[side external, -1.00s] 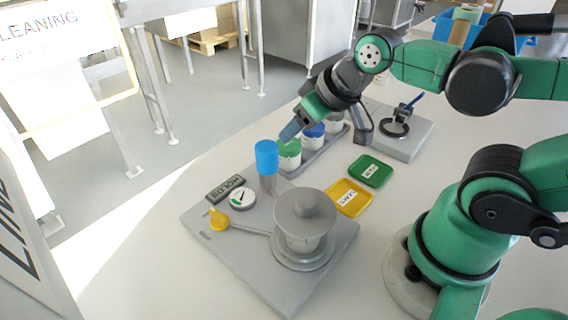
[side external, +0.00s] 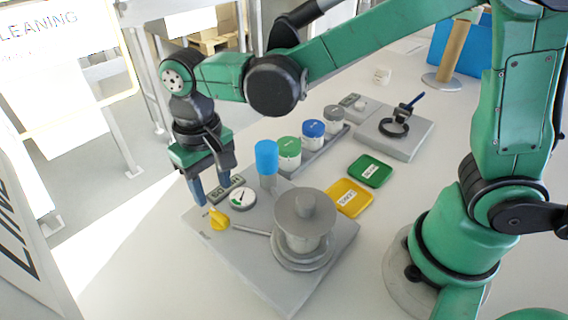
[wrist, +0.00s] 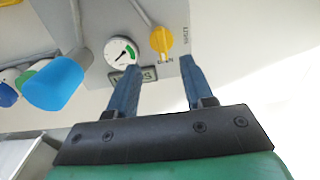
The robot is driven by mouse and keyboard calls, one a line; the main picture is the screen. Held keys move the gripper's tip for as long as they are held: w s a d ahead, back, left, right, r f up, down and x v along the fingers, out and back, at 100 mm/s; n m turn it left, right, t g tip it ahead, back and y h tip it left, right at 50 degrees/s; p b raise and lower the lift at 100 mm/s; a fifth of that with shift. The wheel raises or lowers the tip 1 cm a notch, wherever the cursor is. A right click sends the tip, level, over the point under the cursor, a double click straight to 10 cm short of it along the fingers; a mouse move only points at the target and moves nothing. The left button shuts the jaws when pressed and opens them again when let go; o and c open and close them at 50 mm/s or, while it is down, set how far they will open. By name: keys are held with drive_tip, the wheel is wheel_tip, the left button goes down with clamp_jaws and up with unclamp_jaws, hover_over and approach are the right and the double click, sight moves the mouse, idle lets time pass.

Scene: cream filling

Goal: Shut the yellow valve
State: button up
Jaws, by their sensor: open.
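The yellow valve (side external: 217,219) sits on the grey base plate (side external: 262,285), at the left end of a thin pipe that runs to the grey pot (side external: 304,220). It also shows in the wrist view (wrist: 163,40), beyond my fingertips and between their lines. My gripper (side external: 212,198) points down behind the valve, near the plate's far left corner. Its blue fingers (wrist: 158,62) are spread and empty, apart from the valve. Whether the fingertips touch the plate cannot be told.
A round gauge (side external: 242,198) and a HOLDS label stand right beside my gripper. A blue-capped post (side external: 267,160) rises close by. Yellow (side external: 349,198) and green (side external: 370,171) trays, lidded jars and a stand (side external: 395,135) lie to the right.

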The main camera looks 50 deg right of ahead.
sight(218, 213)
drive_tip(key=shift+a+f, duration=0.1)
drive_tip(key=shift+f, duration=2.75)
clamp_jaws()
